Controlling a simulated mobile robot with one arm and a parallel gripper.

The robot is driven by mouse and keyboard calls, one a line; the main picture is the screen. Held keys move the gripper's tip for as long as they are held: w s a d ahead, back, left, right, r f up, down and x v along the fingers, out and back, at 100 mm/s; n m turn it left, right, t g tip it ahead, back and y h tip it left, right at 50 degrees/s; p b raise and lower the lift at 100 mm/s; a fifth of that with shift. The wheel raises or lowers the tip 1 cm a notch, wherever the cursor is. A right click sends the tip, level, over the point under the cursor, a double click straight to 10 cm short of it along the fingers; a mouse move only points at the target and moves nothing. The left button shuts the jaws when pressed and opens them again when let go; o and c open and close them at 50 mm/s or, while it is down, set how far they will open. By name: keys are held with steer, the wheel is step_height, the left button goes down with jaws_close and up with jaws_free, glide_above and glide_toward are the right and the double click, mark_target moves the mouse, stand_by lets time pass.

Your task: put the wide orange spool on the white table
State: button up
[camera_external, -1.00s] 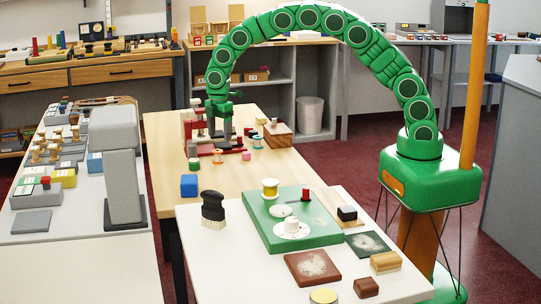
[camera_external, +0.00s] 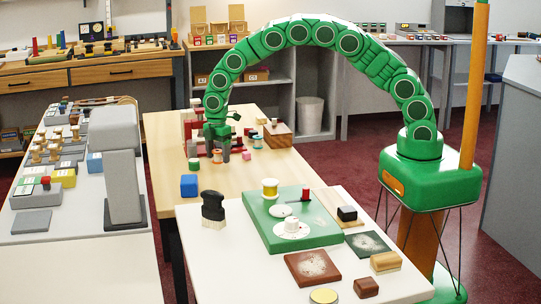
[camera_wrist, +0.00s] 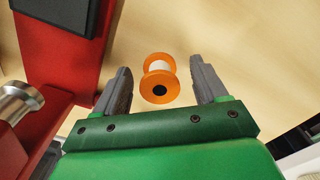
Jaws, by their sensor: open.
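The orange spool (camera_wrist: 160,78) lies on the wooden surface in the wrist view, with orange flanges and a white core. It is between the two grey fingers of my gripper (camera_wrist: 160,88), a little beyond their tips or level with them, with a gap on each side. In the external view my open, empty gripper (camera_external: 219,151) is low over the wooden table, and a small orange spool (camera_external: 217,157) shows partly hidden at its fingers. The white table (camera_external: 237,262) stands in front, nearer the camera.
A red frame (camera_wrist: 62,45) stands close on the left in the wrist view. Other small spools and a wooden block (camera_external: 278,134) are near. The white table holds a green board (camera_external: 260,226), a black brush (camera_external: 212,207) and several blocks. Its front left is bare.

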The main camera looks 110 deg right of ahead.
mark_target(217, 151)
steer(key=c, duration=1.2)
steer(key=shift+r, duration=0.1)
step_height(217, 151, up, 3)
steer(key=shift+w+r, duration=0.1)
steer(key=shift+r, duration=0.05)
steer(key=s+a+r, duration=0.5)
steer(key=s+r, duration=0.4)
steer(key=s, duration=0.4)
steer(key=shift+r, duration=0.3)
steer(key=w+a+f+m, duration=0.2)
steer(key=w+a+m, duration=0.1)
steer(key=a, duration=0.8)
steer(key=w+a+f+m, duration=0.3)
steer(key=w+a+m, duration=0.1)
steer(key=a, duration=0.7)
steer(key=shift+w+f, duration=0.15)
steer(key=shift+w, duration=0.3)
